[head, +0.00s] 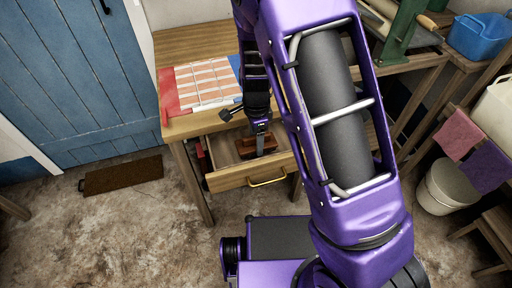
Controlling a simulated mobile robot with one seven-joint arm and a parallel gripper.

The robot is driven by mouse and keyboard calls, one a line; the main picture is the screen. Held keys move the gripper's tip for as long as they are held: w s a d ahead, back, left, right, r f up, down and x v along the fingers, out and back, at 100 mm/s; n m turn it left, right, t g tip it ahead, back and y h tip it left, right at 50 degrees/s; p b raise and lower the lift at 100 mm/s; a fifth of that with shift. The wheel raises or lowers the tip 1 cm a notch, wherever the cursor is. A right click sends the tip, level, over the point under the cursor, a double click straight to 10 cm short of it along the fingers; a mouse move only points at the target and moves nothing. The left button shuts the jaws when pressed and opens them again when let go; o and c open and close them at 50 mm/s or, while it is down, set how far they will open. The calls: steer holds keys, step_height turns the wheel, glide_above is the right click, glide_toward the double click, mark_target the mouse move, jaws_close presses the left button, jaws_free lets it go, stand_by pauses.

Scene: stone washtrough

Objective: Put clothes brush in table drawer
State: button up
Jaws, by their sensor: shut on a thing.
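The wooden table (190,45) stands in the middle of the head view with its drawer (228,181) pulled open. The drawer has a brass-coloured handle (268,181) on its front. My gripper (260,148) points down into the open drawer. It is shut on a reddish-brown thing, seemingly the clothes brush (245,150), which shows at the fingertips within the drawer's outline. I cannot tell whether the brush touches the drawer bottom. My arm hides the drawer's right part and much of the table.
A green-framed machine (402,28) and a blue tub (478,36) stand at the upper right. A pale bucket (445,187) stands at right. The floor left of the drawer is clear except a brown mat (120,176).

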steer(key=shift+f+b, duration=0.35)
steer(key=shift+f, duration=1.35)
steer(key=shift+f, duration=0.15)
steer(key=o, duration=1)
steer(key=shift+o, duration=0.2)
step_height(320, 180, up, 12)
steer(key=p, duration=0.3)
steer(key=shift+r, duration=0.2)
